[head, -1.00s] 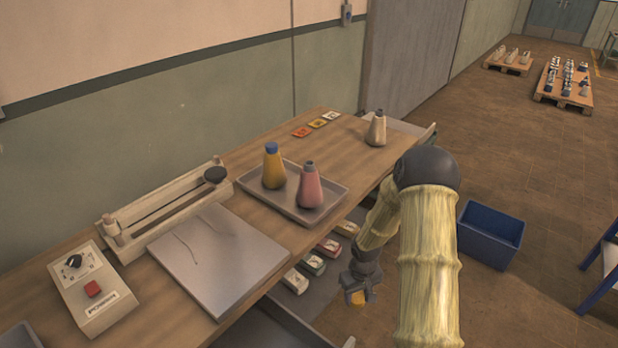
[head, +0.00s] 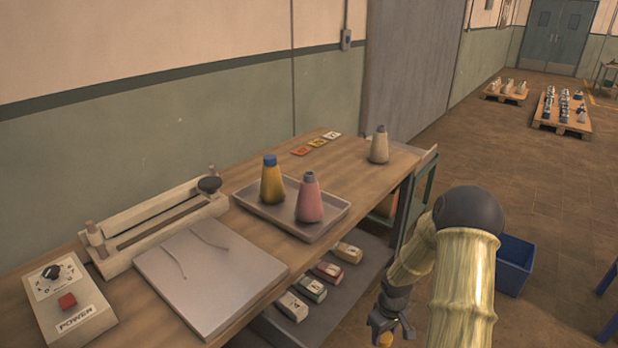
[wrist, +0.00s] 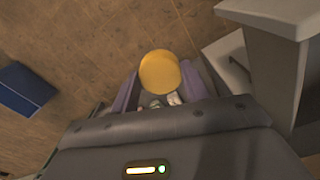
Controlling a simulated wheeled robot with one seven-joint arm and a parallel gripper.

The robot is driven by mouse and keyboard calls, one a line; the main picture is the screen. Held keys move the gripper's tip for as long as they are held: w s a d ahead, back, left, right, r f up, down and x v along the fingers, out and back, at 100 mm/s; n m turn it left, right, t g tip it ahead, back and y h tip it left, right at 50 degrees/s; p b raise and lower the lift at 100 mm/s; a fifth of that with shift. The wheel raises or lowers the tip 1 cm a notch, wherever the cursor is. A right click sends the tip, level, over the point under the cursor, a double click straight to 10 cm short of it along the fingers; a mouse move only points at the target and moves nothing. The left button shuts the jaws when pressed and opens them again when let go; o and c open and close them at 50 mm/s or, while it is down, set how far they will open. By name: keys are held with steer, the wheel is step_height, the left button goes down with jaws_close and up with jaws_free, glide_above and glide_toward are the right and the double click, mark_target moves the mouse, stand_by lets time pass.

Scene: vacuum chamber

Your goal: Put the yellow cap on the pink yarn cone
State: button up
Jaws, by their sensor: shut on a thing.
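The pink yarn cone (head: 309,202) stands upright on a grey tray (head: 250,207) on the workbench, with a dark grey tip and no yellow cap on it. My gripper (head: 384,332) is low in front of the bench, to the right of and below the tray, well apart from the cone. It is shut on the yellow cap (wrist: 159,72), which shows as a round disc between the fingers in the wrist view. In the head view the yellow cap (head: 385,340) shows only partly at the bottom.
A yellow cone with a blue cap (head: 271,180) stands beside the pink one on the tray. A cream cone (head: 379,145) stands at the bench's far right. Several labelled boxes (head: 327,271) lie on the shelf below. A blue bin (head: 515,264) stands on the floor.

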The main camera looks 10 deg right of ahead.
steer(key=shift+w, duration=0.1)
steer(key=w+a+r+m+p, duration=0.1)
steer(key=a+r+m+p, duration=0.1)
steer(key=a, duration=0.4)
steer(key=w+a+r+m+p, duration=0.1)
steer(key=a+r+m+p, duration=0.1)
steer(key=a+r+p, duration=0.2)
steer(key=a+r, duration=0.1)
steer(key=a, duration=0.2)
steer(key=shift+a+r+p, duration=0.3)
steer(key=shift+r+p, duration=0.05)
steer(key=shift+d, duration=0.1)
